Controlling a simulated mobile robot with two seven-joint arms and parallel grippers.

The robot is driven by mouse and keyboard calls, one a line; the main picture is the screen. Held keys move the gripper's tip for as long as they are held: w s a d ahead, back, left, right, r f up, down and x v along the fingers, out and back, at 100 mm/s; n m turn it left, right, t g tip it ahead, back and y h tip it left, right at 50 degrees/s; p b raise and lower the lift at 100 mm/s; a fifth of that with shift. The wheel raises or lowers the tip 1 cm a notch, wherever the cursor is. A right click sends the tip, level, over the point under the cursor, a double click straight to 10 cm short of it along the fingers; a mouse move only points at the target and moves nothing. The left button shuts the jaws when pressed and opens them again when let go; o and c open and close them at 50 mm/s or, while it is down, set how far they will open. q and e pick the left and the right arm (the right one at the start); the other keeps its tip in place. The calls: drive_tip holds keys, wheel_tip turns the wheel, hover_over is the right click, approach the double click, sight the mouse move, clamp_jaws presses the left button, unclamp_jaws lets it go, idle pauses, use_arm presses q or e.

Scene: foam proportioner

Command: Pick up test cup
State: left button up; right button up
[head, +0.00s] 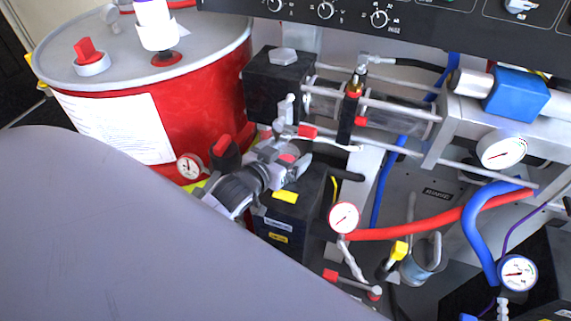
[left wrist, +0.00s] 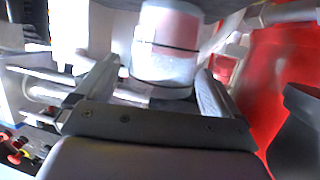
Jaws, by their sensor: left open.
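A pale, translucent cup (left wrist: 167,50) with a pinkish upper part and a thin dark band shows in the left wrist view, at the top middle. It looks like the test cup. My left gripper (left wrist: 158,70) is open, with one finger on each side of the cup in the picture. I cannot tell whether the fingers touch it or how far beyond them it stands. In the head view, my large grey arm covers the lower left, and I cannot make out the cup there with certainty. My right gripper shows in neither view.
A red drum (head: 200,100) with a grey lid stands at the upper left, with white fittings (head: 158,30) on top. Valves and pipes (head: 262,170) crowd the middle. Gauges (head: 343,217), a red hose (head: 420,228) and blue hoses (head: 475,235) fill the right. Little free room shows.

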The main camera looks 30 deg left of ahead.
use_arm(q)
drive_tip(key=shift+w, duration=0.15)
drive_tip(key=c, duration=1.2)
